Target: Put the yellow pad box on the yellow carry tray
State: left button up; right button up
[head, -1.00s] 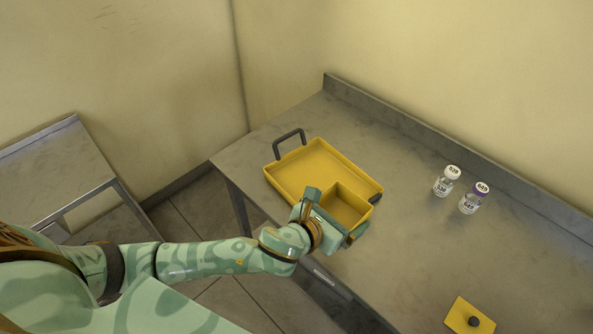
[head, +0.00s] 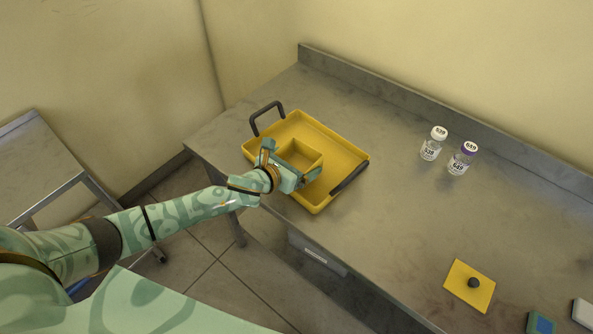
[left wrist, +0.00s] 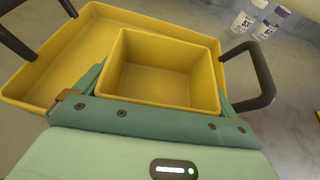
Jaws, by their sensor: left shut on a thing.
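The yellow pad box (head: 301,155) is an open, empty square box. My left gripper (head: 292,167) is shut on it, with a finger on each side. The yellow carry tray (head: 345,160) is a shallow rectangular tray with two dark handles, near the table's left end. The box is over the tray's near part, inside its outline in the head view; I cannot tell whether it touches the tray floor. In the left wrist view the box (left wrist: 165,75) sits between the fingers, with the tray (left wrist: 75,55) behind it. My right gripper is not in view.
Two labelled vials, one white-capped (head: 431,146) and one purple-capped (head: 461,160), stand at the back. A yellow lid with a dark knob (head: 458,290) lies front right. Blue (head: 540,323) and pale items are at the corner. Mid-table is clear.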

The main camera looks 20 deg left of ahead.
pick_arm(q)
notch_tip(320, 180, down, 4)
jog(key=shift+w+r+b, duration=0.1)
jog(key=shift+r+b, duration=0.05)
jog(key=shift+b, duration=0.65)
jog(key=shift+r, duration=0.15)
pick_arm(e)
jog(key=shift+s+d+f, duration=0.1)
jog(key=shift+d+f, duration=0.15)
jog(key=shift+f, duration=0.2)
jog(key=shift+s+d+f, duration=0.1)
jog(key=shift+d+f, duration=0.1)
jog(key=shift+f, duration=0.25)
pick_arm(q)
jog(key=o, duration=0.6)
jog(key=shift+f, duration=0.2)
jog(key=shift+o, duration=0.2)
jog(key=shift+r, duration=0.15)
jog(key=shift+s+a+r, duration=0.1)
jog(key=shift+s+r, duration=0.1)
jog(key=shift+s, duration=0.05)
jog(key=p+v, duration=0.3)
jog(key=v, duration=0.8)
jog(key=shift+s+a+r, duration=0.1)
jog(key=shift+s+a, duration=0.1)
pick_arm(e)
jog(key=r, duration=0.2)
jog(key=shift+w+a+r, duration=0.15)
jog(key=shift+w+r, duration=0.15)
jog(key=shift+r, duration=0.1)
